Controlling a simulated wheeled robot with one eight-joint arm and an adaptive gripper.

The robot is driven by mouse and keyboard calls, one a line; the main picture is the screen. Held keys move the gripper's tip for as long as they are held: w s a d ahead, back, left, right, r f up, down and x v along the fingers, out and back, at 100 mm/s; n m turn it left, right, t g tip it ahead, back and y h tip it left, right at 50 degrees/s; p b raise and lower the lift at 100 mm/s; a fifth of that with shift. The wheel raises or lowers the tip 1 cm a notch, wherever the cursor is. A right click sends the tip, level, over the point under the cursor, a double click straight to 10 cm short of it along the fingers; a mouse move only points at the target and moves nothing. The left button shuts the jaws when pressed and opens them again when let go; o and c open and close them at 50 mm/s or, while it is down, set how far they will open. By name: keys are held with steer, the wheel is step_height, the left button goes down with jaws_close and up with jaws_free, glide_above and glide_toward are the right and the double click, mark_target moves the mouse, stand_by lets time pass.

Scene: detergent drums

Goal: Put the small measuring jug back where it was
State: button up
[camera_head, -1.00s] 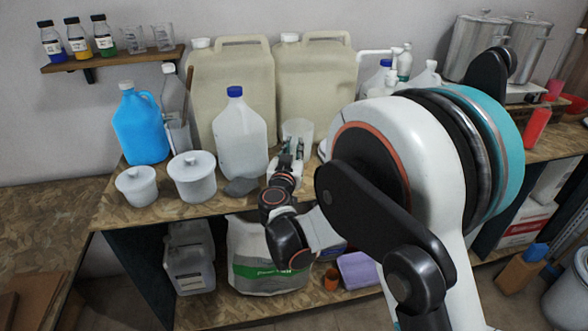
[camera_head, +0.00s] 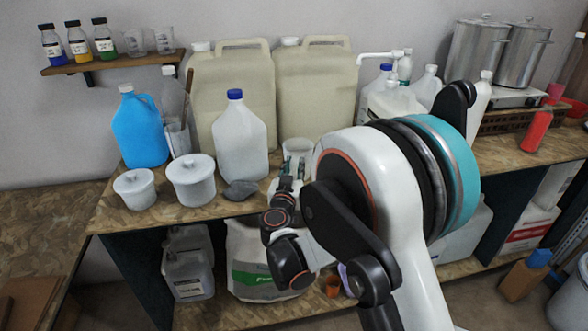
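A small translucent measuring jug (camera_head: 297,147) is upright above or on the bench, just right of the blue-capped white bottle. My gripper (camera_head: 291,171) is at its near side, with the fingers against its wall. The gripper appears shut on the jug, though the fingers partly hide its lower part. I cannot tell whether its base touches the bench. Two other clear measuring cups (camera_head: 149,41) stand on the wall shelf at upper left.
The blue-capped bottle (camera_head: 240,140) and a grey stone-like lump (camera_head: 240,190) are close left of the gripper. Two large beige canisters (camera_head: 230,85) stand behind. White lidded tubs (camera_head: 191,182) and a blue jug (camera_head: 139,130) are farther left. My arm hides the bench to the right.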

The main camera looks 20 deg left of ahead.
steer(key=shift+o, duration=0.6)
steer(key=shift+r, duration=0.15)
steer(key=shift+s, duration=0.3)
steer(key=s+d+p, duration=0.2)
steer(key=s, duration=0.9)
steer(key=shift+s, duration=0.15)
